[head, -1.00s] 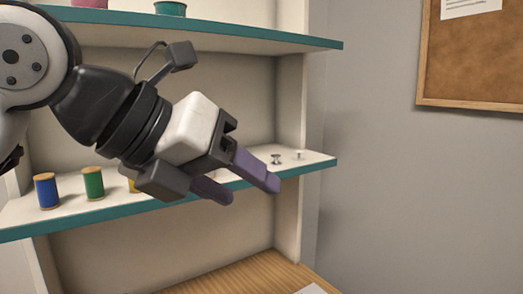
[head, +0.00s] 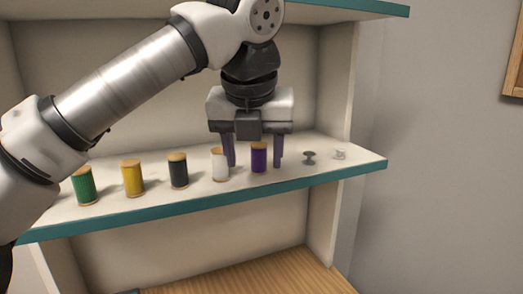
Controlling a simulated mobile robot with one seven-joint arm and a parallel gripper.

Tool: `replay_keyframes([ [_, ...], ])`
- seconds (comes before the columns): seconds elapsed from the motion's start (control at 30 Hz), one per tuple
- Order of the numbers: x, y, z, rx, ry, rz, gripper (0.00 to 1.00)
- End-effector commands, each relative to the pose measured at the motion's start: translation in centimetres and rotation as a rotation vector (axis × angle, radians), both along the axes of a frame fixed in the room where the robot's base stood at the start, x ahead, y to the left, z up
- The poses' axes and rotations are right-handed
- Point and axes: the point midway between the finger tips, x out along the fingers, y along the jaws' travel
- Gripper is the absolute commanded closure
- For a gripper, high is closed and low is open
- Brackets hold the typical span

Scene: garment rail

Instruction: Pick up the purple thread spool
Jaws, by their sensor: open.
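The purple thread spool (head: 259,158) stands upright on the middle shelf in the head view, with pale wooden ends. My gripper (head: 254,164) points down over it and is open. One finger is to the left of the spool and the other to its right, with a visible gap at the right finger. The left finger is partly hidden behind the white spool (head: 220,164). I cannot tell exactly how the fingers line up with the purple spool in depth.
Black (head: 178,171), yellow (head: 133,179) and green (head: 84,186) spools stand in a row to the left. A dark bobbin (head: 310,157) and a pale bobbin (head: 339,153) lie to the right. The shelf (head: 205,199) has a teal front edge; another shelf (head: 350,7) is above.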

Motion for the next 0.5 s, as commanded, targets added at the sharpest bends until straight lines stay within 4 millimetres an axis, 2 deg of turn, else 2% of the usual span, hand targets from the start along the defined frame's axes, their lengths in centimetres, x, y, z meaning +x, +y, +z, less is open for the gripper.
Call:
replay_keyframes([
  [0.1, 2.1, -0.2, 0.3, -0.003, 0.003, -0.001, 0.45],
  [0.37, 4.2, -0.4, 0.2, -0.002, 0.000, -0.003, 0.45],
  [0.5, 6.2, -0.6, 0.4, -0.003, 0.002, -0.002, 0.45],
])
